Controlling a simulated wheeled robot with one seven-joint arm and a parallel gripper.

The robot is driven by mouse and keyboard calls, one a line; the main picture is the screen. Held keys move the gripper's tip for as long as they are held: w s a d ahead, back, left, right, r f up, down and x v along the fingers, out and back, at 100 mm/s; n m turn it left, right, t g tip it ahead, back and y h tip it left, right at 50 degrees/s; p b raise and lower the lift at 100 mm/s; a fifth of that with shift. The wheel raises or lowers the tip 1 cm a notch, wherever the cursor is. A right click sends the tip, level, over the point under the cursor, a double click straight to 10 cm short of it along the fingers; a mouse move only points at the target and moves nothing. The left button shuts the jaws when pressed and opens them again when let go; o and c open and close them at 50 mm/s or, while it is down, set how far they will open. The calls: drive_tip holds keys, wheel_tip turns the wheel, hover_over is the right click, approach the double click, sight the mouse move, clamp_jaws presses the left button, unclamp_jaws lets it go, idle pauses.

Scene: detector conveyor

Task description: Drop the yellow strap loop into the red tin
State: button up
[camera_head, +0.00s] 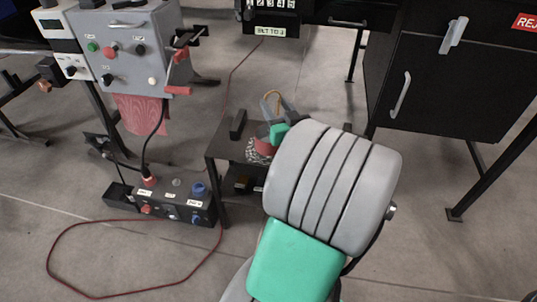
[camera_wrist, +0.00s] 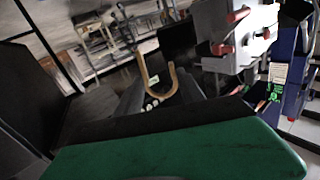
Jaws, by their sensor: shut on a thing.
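The yellow strap loop (camera_wrist: 145,72) is a tan-yellow U-shaped band in the wrist view, held at the fingers of my gripper (camera_wrist: 158,100). It also shows as a thin arch (camera_head: 271,94) in the head view. My gripper (camera_head: 270,106) is shut on it, over the small dark table. A red tin (camera_head: 265,147) shows on that table in the head view, just below my gripper and partly hidden by my arm. Pale speckled material (camera_head: 256,157) shows beside or under it. The inside of the tin is not visible.
The small dark table (camera_head: 226,142) also carries a dark block (camera_head: 238,123). A grey control box (camera_head: 128,45) stands at the left, and a floor box with knobs (camera_head: 168,205) trails a red cable. A black cabinet (camera_head: 437,100) stands at the right.

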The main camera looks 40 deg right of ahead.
drive_tip(key=shift+s+d+f, duration=0.15)
drive_tip(key=shift+d+f, duration=0.05)
drive_tip(key=shift+f, duration=0.1)
wheel_tip(320, 180, down, 6)
drive_tip(key=b, duration=0.4)
drive_tip(key=shift+r, duration=0.25)
drive_tip(key=o, duration=1.4)
drive_tip(key=shift+a, duration=0.1)
drive_tip(key=v, duration=0.7)
drive_tip(key=shift+s+a+r, duration=0.1)
drive_tip(key=shift+s+a, duration=0.05)
drive_tip(key=shift+s, duration=0.2)
